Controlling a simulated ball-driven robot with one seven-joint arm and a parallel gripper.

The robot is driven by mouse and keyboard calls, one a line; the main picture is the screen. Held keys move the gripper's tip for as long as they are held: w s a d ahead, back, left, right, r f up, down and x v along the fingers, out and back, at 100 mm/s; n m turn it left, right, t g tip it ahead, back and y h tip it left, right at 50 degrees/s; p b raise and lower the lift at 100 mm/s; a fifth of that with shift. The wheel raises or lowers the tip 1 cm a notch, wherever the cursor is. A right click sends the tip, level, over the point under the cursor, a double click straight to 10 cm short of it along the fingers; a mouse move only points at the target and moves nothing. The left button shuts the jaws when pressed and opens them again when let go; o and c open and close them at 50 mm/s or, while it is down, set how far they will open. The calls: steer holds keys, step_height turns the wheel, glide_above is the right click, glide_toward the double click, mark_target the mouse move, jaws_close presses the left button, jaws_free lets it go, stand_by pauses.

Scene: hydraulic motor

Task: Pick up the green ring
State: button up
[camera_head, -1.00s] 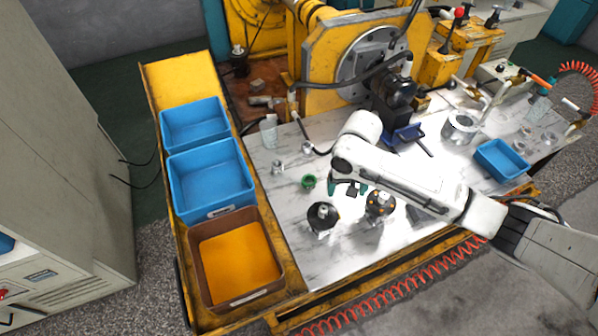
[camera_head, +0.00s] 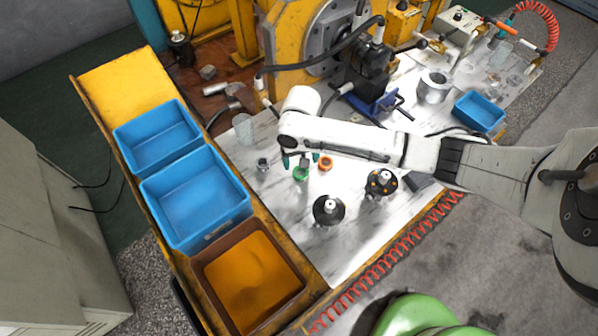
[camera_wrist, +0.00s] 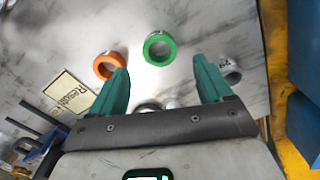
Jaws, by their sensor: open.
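The green ring (camera_wrist: 159,48) lies on the marble-patterned table top. In the wrist view it is ahead of my open fingers, a little left of the middle of the gap. In the head view the green ring (camera_head: 301,174) shows just below my gripper (camera_head: 301,160), which is over it with its teal fingertips apart. In the wrist view my gripper (camera_wrist: 163,82) has nothing between its fingers. The ring appears apart from both fingers; the exact height above it cannot be told.
An orange ring (camera_wrist: 108,65) lies left of the green one, and a grey metal ring (camera_wrist: 230,71) lies right, near the right finger. Two dark round parts (camera_head: 328,209) (camera_head: 381,183) stand on the table. Blue bins (camera_head: 195,196) and a brown bin (camera_head: 214,291) line the left edge.

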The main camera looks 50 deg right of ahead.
mark_target(301, 176)
steer(key=shift+f, duration=2.95)
steer(key=shift+c, duration=0.4)
steer(key=c, duration=1)
